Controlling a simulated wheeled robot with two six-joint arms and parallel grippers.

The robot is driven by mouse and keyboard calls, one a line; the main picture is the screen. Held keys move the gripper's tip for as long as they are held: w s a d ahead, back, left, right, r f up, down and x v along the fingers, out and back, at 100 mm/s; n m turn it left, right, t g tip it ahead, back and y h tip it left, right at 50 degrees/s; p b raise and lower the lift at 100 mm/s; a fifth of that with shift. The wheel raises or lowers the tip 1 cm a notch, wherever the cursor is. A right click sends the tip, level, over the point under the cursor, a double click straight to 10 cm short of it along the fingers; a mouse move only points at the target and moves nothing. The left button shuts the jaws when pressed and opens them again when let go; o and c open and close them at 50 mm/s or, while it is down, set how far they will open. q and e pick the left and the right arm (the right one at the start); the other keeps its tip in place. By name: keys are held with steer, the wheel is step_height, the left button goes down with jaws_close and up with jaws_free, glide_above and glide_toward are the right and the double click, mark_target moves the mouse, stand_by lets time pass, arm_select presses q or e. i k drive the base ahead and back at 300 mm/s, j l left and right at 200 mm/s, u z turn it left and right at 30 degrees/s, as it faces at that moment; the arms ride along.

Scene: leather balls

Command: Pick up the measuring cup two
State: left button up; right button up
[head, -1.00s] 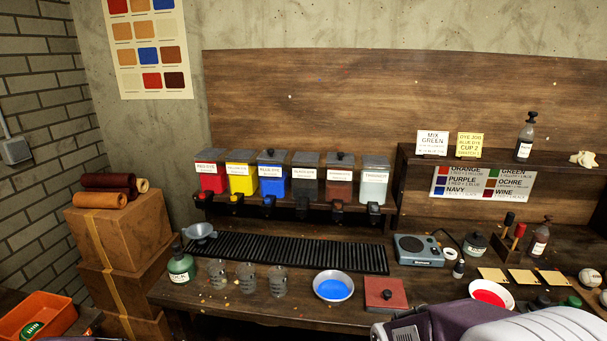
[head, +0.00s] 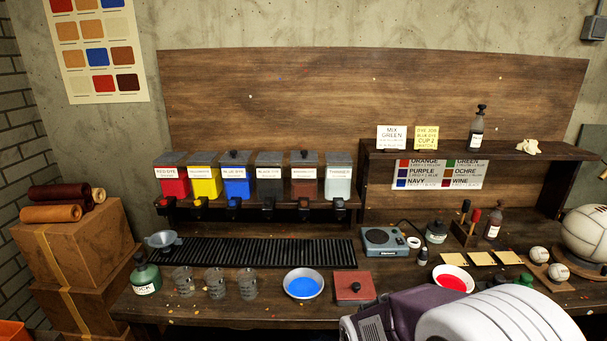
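Three clear measuring cups stand upright in a row on the front left of the workbench: a left cup (head: 182,281), a middle cup (head: 215,284) and a right cup (head: 247,284). They look empty. Any marks on them are too small to read, so I cannot tell by label which is two. Neither of my grippers shows in the head view. A purple and white part of my own body covers the bench's lower right front.
Behind lie a black slatted grate (head: 255,252) and a grey funnel (head: 163,241). Dye dispensers (head: 237,180) hang above. A scale (head: 388,242) stands farther right.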

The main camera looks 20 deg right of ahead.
mark_target(214, 278)
steer(key=j+u, duration=0.2)
steer(key=j, duration=0.25)
steer(key=i+j+u, duration=0.15)
steer(key=j, duration=0.3)
steer(key=i+j+u, duration=0.2)
steer(key=j, duration=0.2)
steer(key=k+j, duration=0.05)
